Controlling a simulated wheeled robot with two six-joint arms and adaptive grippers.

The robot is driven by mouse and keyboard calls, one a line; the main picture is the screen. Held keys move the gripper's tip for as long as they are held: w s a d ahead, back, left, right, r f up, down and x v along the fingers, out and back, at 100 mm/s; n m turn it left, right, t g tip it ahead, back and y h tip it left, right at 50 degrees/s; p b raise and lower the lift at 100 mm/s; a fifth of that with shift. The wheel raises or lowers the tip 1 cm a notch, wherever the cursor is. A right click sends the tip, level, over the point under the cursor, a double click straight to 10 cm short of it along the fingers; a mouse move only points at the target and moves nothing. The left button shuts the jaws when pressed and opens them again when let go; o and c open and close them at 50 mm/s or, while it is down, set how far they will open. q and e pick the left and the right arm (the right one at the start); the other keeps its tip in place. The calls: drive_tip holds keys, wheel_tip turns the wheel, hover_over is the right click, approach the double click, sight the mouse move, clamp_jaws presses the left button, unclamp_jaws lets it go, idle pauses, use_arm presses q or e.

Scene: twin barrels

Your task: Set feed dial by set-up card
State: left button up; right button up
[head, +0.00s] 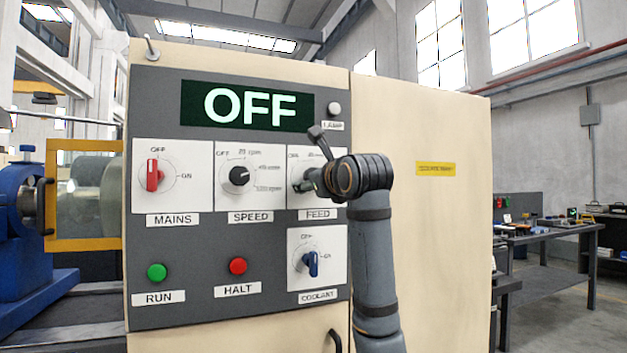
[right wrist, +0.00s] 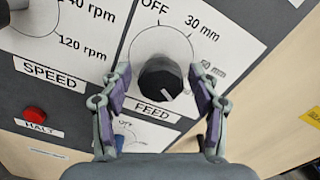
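The FEED dial (right wrist: 160,78) is a black knob on a white plate marked OFF, 30 mm and what looks like 60 mm. A short white mark shows at the lower right of its face in the right wrist view. My right gripper (right wrist: 160,84) is open, with one finger on each side of the knob and visible gaps between. In the head view my right gripper (head: 309,163) covers most of this dial. The display (head: 248,104) above reads OFF. I cannot make out a set-up card. My left gripper is out of view.
Left of FEED are the black SPEED dial (head: 239,177) and red MAINS switch (head: 154,175). Below are the blue COOLANT switch (head: 311,264), red HALT button (head: 238,266) and green RUN button (head: 157,272). A yellow label (head: 436,169) sits on the cabinet at right.

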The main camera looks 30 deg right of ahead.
drive_tip(key=v, duration=1.2)
drive_tip(key=shift+r, duration=0.1)
